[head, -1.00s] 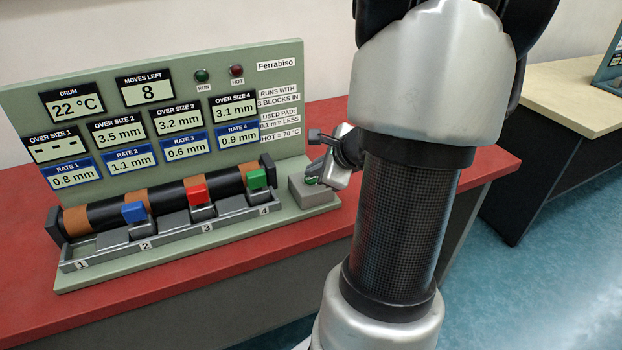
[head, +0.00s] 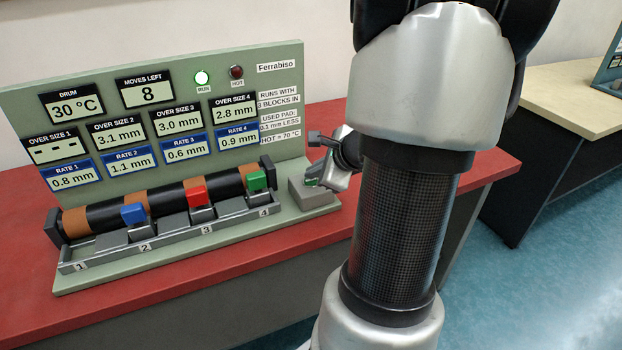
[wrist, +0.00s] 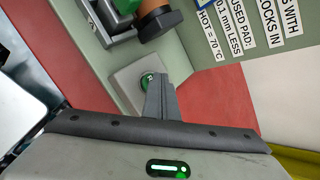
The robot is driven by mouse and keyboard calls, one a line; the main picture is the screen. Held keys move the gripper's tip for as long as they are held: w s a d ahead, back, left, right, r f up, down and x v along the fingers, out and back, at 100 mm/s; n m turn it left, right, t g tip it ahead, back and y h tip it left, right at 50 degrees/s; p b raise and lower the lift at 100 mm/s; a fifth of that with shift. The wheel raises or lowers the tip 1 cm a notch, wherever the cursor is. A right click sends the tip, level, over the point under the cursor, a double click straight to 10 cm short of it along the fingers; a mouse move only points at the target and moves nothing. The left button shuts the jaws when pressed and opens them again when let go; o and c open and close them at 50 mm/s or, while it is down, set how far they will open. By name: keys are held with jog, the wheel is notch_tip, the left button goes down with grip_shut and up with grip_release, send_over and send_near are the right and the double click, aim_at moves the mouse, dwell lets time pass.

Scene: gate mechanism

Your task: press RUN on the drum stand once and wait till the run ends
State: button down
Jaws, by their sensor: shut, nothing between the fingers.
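The drum stand (head: 290,80) is a pale green panel and base on a red-topped bench. The drum display (head: 72,105) reads 30 °C. Moves left reads 8. Over size 1 shows dashes; 2, 3 and 4 read 3.1, 3.0 and 2.8 mm. My gripper (head: 318,178) is shut and empty, its tips at the green button (wrist: 148,80) on the grey box (head: 318,196). The fingers partly cover the button; I cannot tell whether they touch it.
A blue block (head: 134,214), a red block (head: 197,193) and a green block (head: 257,180) sit at slots 2, 3 and 4 against the banded drum (head: 165,200). Slot 1 shows no block. A second bench (head: 560,95) stands at the right.

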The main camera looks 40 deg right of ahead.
aim_at(314, 182)
jog(key=shift+r+p, duration=0.35)
jog(key=shift+r, duration=0.25)
jog(key=shift+r, duration=0.15)
notch_tip(314, 182, up, 5)
jog(key=p, duration=0.4)
dwell(0.6)
